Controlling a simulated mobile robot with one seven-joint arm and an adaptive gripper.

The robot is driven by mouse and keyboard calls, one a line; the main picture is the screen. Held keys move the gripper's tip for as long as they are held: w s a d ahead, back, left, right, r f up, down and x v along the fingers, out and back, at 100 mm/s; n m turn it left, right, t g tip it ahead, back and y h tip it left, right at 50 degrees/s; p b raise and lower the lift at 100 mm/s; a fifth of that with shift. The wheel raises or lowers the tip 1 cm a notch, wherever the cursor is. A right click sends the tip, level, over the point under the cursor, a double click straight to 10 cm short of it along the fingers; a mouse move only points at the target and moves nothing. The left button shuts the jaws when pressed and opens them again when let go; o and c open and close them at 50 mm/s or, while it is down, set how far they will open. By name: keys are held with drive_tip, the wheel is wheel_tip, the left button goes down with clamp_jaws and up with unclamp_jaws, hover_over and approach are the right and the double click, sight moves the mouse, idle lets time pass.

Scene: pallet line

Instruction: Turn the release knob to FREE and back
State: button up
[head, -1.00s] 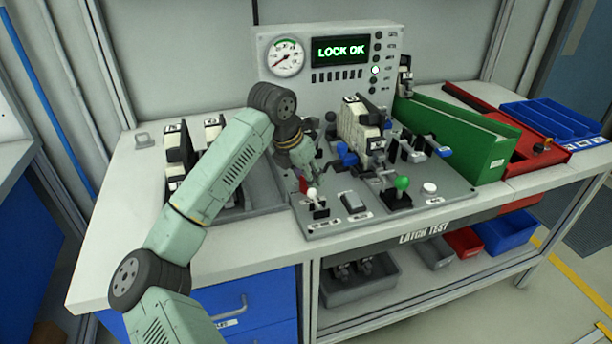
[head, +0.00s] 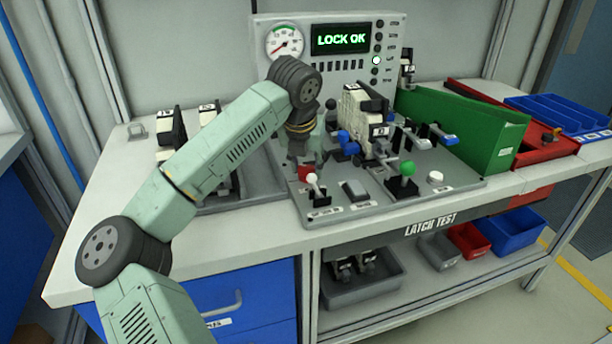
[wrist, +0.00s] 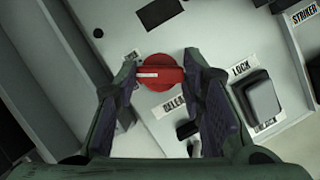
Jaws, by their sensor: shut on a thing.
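The red release knob (wrist: 160,73) sits on the grey panel between my gripper's fingers in the wrist view. A white mark on its face lies nearly level across that picture. My gripper (wrist: 160,60) is shut on the knob, one dark finger pad at each side. A partly covered label (wrist: 175,106) beside the knob begins with "RELE". In the head view my gripper (head: 299,160) reaches down to the panel's left part, and a bit of the red knob (head: 303,173) shows below it. The display (head: 341,39) reads LOCK OK with one lamp lit.
A white-tipped lever (head: 313,181), a grey rocker switch (head: 355,191) and a green-knobbed lever (head: 407,170) stand near my gripper. A latch unit (head: 362,115) is right of it. A green bin (head: 470,130) stands farther right. Black-and-white parts (head: 170,135) are left.

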drive_tip(key=n+y+b, duration=0.1)
drive_tip(key=n+b, duration=0.2)
drive_tip(key=shift+d+f+n, duration=0.1)
drive_tip(key=shift+n, duration=0.2)
drive_tip(key=shift+n+y+b, duration=0.7)
drive_tip(key=shift+n+b, duration=0.35)
drive_tip(key=shift+n, duration=0.15)
drive_tip(key=shift+r, duration=0.2)
drive_tip(key=o, duration=1.1)
drive_tip(key=shift+o, duration=0.2)
drive_tip(key=v, duration=1.2)
drive_tip(key=shift+d+f, duration=0.1)
